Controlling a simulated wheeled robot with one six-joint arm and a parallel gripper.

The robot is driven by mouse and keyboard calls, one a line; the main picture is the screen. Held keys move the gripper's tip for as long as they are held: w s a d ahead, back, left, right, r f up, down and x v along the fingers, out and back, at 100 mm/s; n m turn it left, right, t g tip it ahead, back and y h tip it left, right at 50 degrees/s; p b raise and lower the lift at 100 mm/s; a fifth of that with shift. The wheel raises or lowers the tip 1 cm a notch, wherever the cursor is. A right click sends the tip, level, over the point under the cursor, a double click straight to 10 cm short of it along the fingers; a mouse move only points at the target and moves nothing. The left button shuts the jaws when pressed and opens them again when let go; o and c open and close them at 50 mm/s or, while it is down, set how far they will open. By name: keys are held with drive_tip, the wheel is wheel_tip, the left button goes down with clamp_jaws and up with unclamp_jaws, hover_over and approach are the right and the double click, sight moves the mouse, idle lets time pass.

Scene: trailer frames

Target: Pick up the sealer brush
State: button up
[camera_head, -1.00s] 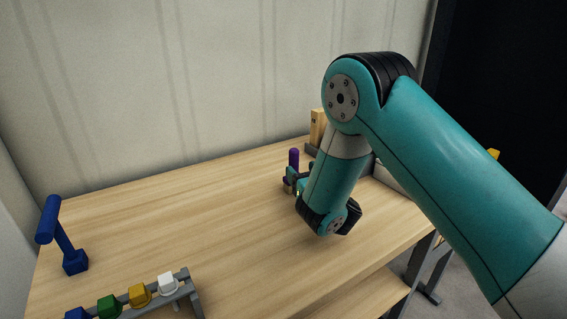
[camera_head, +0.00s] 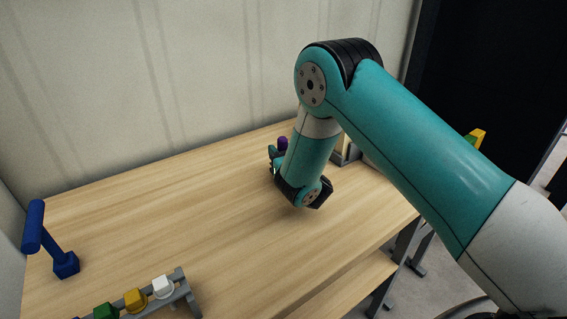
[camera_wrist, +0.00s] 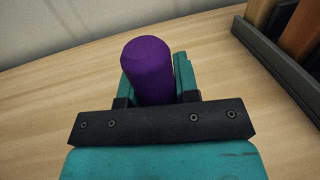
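The sealer brush is not labelled; a purple upright cylinder, perhaps its handle, stands between my fingers. In the wrist view the purple cylinder (camera_wrist: 147,70) rises between the two teal fingers of my gripper (camera_wrist: 160,78), close to both. Its lower end is hidden behind the dark gripper bar. In the head view only a bit of the purple top (camera_head: 283,143) shows beside my gripper (camera_head: 273,160), at the far side of the wooden table (camera_head: 170,220). My forearm hides most of the gripper there. Whether the fingers press on the cylinder cannot be told.
A dark-edged holder (camera_wrist: 278,68) with brown and orange blocks stands to the right of my gripper. A blue T-shaped tool (camera_head: 47,240) stands at the table's left. A grey rack (camera_head: 180,285) with several coloured pieces is at the front. The table's middle is clear.

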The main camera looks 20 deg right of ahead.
drive_tip(key=shift+r, duration=0.15)
wheel_tip(320, 180, up, 20)
drive_tip(key=p, duration=1.6)
idle(1.3)
